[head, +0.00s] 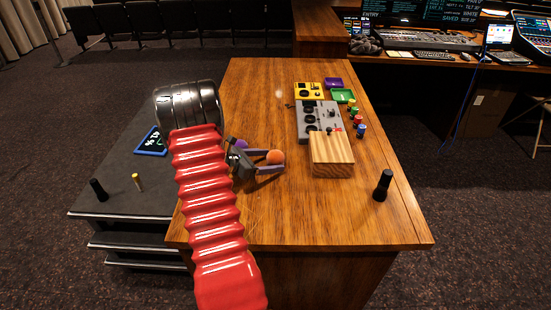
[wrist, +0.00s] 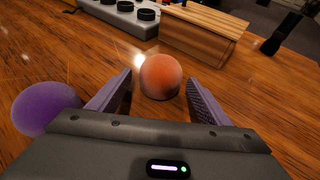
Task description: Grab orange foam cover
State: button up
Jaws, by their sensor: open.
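The orange foam cover (head: 275,157) is a small round ball on the wooden desk, left of the wooden block. In the wrist view the orange foam cover (wrist: 160,76) lies near the fingertips, in line with the gap between the two fingers. My gripper (head: 271,162) is open, with one finger on each side of the ball in the wrist view (wrist: 162,90). I cannot tell whether either finger touches it. A purple foam ball (wrist: 46,109) sits outside the left finger; in the head view the purple ball (head: 240,145) is partly hidden by my gripper.
A wooden block (head: 331,155) and a grey mixer (head: 318,120) stand to the right. Yellow (head: 309,91), purple (head: 334,84) and green (head: 343,96) trays lie behind. A black cylinder (head: 383,186) stands at the right edge. The desk's front is clear.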

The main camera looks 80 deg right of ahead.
aim_at(268, 159)
jog(key=shift+c, duration=0.5)
jog(key=c, duration=1)
notch_tip(268, 159, up, 10)
jog(key=shift+r, duration=0.1)
dwell(0.5)
